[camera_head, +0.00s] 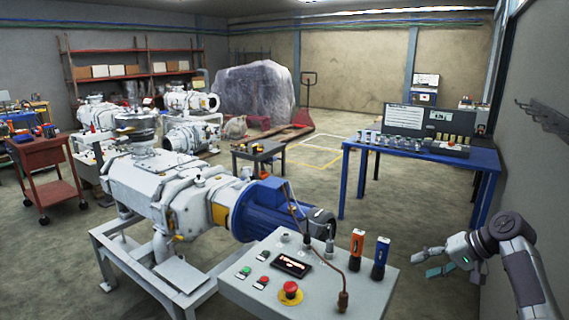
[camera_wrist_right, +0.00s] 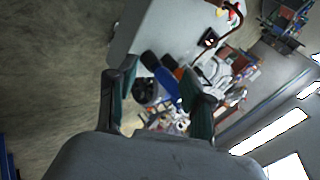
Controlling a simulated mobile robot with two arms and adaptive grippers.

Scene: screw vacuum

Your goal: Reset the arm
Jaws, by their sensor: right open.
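My right arm comes in at the right edge of the head view. Its gripper (camera_head: 432,262) is out to the right of the grey control panel (camera_head: 345,290), apart from it, over the floor. In the right wrist view the two fingers of my right gripper (camera_wrist_right: 158,100) stand wide apart with nothing between them. Beyond the fingers, the panel's side (camera_wrist_right: 170,30) and the blue motor show. My left gripper is in neither view.
The panel carries a red button (camera_head: 290,291), an orange torch (camera_head: 356,248) and a blue torch (camera_head: 380,257). A vacuum pump with a blue motor (camera_head: 262,210) stands behind it. A blue table (camera_head: 355,155) is at the back right. A wall closes the right side.

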